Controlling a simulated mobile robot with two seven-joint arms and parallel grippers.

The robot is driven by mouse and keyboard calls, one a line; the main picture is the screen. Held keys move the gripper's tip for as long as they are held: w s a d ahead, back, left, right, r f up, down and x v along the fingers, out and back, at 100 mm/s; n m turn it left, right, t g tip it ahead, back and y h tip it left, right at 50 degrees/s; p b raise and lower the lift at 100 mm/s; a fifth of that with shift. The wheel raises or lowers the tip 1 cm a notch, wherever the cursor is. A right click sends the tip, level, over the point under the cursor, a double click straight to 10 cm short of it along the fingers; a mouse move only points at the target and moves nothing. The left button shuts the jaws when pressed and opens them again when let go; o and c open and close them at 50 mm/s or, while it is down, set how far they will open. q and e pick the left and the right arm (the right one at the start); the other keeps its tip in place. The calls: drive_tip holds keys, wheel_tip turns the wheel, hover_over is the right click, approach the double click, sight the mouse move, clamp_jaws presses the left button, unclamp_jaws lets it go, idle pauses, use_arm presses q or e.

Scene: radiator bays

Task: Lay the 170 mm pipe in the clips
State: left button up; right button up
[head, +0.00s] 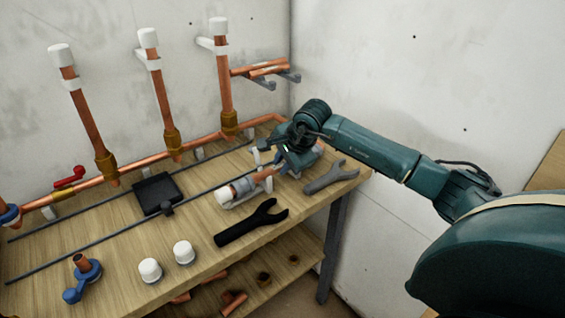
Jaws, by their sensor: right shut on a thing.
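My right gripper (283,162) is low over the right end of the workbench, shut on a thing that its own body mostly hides. A short copper piece (265,176) shows just beside the jaws and is probably what they hold; I cannot tell its length. Its left part reaches the white and grey holder (238,190) on the bench; I cannot tell whether it rests in it. Small white clips stand along the back of the bench, one (255,155) left of the gripper. The long copper manifold pipe (140,168) runs along the wall. My left gripper is not in view.
Two wrenches, black (252,222) and grey (331,177), lie near the holder. White caps (183,251), a blue tool (82,278) and a black tray (158,194) on dark rails are further left. Copper pipes lie on a wall rack (262,68). Capped risers (165,105) stand behind.

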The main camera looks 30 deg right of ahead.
drive_tip(key=o, duration=0.9)
drive_tip(key=v, duration=1.3)
drive_tip(key=shift+r, duration=0.15)
drive_tip(key=shift+s, duration=0.1)
